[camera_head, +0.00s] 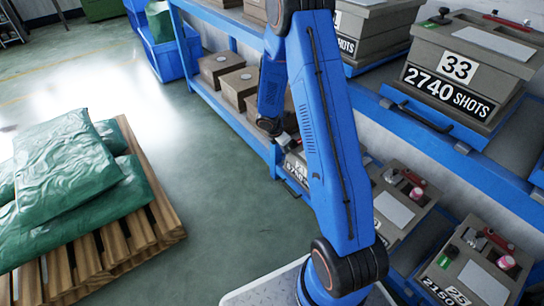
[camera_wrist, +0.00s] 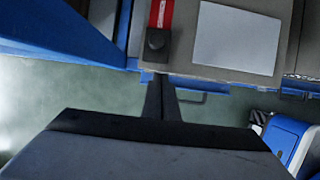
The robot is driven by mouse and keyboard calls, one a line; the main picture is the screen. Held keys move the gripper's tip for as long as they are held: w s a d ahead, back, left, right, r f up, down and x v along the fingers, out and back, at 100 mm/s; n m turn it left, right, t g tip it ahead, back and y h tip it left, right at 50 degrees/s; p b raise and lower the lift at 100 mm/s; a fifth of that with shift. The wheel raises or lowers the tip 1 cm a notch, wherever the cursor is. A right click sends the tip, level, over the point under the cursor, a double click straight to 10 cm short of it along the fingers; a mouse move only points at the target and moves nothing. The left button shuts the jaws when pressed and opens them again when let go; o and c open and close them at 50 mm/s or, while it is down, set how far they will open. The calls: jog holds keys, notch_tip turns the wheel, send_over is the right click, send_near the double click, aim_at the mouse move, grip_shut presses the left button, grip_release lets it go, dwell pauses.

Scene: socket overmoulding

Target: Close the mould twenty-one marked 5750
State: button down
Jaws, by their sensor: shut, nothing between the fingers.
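In the head view, a grey mould (camera_head: 293,178) on the lower level of the rack is mostly hidden behind my arm. Its label is partly covered; it seems to read 5750. My gripper (camera_head: 288,140) is just above and behind it, partly hidden by my arm. In the wrist view, my gripper (camera_wrist: 161,84) is shut and empty, its dark fingers together at the front edge of a grey mould top (camera_wrist: 285,15). That top carries a red strip, a black knob (camera_wrist: 156,42) and a white sheet (camera_wrist: 237,36). Whether the fingers touch it, I cannot tell.
More moulds stand on the rack: one marked 33, 2740 shots (camera_head: 470,62), above, and one marked 2150 (camera_head: 468,268) below right. Cartons (camera_head: 238,86) sit left along the lower shelf. A pallet (camera_head: 120,242) with green sacks stands left; the floor (camera_head: 215,190) between is clear.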

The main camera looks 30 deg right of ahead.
aim_at(294, 143)
jog(key=d, duration=0.2)
jog(key=w+d, duration=0.1)
jog(key=d, duration=0.1)
jog(key=shift+d, duration=0.7)
jog(key=shift+w+d+r, duration=0.1)
